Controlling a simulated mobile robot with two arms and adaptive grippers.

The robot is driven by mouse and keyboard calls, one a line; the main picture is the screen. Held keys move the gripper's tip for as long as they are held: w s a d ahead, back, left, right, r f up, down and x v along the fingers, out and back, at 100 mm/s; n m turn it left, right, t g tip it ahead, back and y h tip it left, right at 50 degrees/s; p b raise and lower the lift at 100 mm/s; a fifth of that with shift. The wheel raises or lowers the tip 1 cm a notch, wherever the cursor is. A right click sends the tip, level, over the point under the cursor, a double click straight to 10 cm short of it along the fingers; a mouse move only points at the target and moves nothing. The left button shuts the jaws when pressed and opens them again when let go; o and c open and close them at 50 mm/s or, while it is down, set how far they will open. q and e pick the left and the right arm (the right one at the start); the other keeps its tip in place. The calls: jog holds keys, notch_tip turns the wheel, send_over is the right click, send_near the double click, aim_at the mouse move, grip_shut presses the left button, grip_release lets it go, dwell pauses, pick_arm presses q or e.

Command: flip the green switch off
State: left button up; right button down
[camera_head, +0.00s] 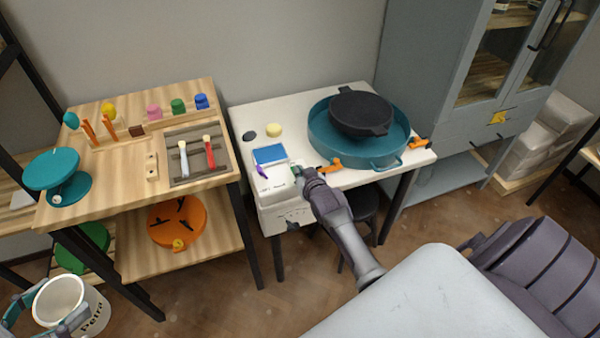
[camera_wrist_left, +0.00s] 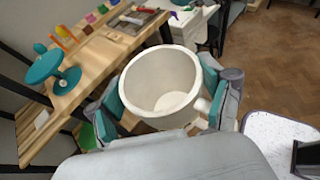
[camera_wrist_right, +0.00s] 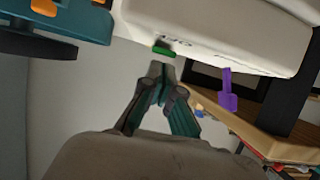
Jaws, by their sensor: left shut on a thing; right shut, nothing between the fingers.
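The green switch (camera_wrist_right: 163,51) sits on the edge of a white scale-like device (camera_wrist_right: 215,38), beside small lettering that seems to read OFF. In the head view the white device (camera_head: 268,182) has a blue top and stands at the white table's front edge. My right gripper (camera_wrist_right: 162,80) is shut and empty, its tips just short of the switch; contact is unclear. In the head view this gripper (camera_head: 299,172) hides the switch. My left gripper (camera_wrist_left: 165,105) is shut on a white bucket (camera_wrist_left: 160,85), also visible in the head view (camera_head: 65,300), lettered Petra.
A purple tag (camera_wrist_right: 229,92) hangs beside the device. On the white table (camera_head: 245,115) are a teal basin (camera_head: 320,135) holding a black pan (camera_head: 360,110), and orange clamps. A wooden bench (camera_head: 130,180) with tools stands left, a grey cabinet (camera_head: 415,80) right.

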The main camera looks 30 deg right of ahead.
jog(key=shift+f, duration=0.2)
pick_arm(q)
jog(key=shift+f, duration=0.1)
pick_arm(e)
jog(key=shift+f, duration=0.1)
